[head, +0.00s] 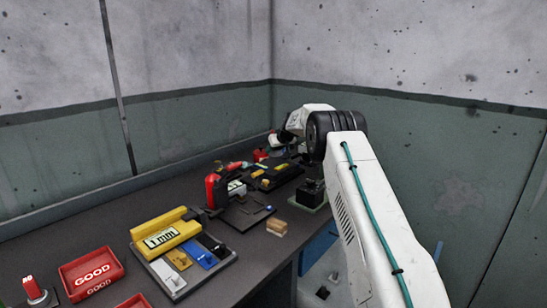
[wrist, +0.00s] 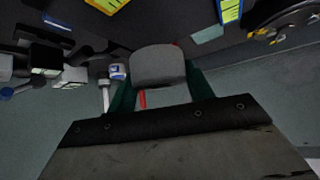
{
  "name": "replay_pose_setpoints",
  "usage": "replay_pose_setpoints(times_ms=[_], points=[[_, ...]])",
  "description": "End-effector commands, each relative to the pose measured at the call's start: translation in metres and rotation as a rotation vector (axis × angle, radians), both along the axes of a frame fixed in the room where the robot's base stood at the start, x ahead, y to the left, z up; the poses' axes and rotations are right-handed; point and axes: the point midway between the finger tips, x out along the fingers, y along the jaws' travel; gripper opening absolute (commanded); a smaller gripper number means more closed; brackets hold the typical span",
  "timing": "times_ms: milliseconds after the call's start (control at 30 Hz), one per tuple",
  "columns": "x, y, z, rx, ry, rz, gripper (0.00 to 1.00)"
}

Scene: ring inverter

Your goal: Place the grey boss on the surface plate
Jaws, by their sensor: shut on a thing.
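My gripper (wrist: 160,84) shows in the wrist view, with a dark green finger on each side. It is shut on a rounded grey piece, the grey boss (wrist: 158,65), which sits between the fingers near the upper middle. In the head view my arm reaches toward the far end of the bench; the gripper and boss cannot be made out there. A dark flat plate (head: 254,217) lies on the bench beside a red and black device. I cannot tell whether it is the surface plate.
The dark bench (head: 219,245) runs along the left wall. It holds a yellow block (head: 165,237), red GOOD bins (head: 91,273), a red and black device (head: 216,188) and a small tan block (head: 277,228). A dark item (head: 311,192) stands near the bench's right edge.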

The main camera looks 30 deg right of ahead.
Motion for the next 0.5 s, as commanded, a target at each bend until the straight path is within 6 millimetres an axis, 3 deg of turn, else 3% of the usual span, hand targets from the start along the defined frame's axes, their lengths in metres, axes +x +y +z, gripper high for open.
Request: replay_pose_setpoints(times_ms=[167, 400, 500], points=[[0.007, -0.001, 0.001, -0.002, -0.002, 0.001, 0.05], [0.007, 0.000, -0.031, -0.001, -0.002, 0.002, 0.05], [0.007, 0.001, -0.034, -0.002, -0.004, 0.003, 0.05]])
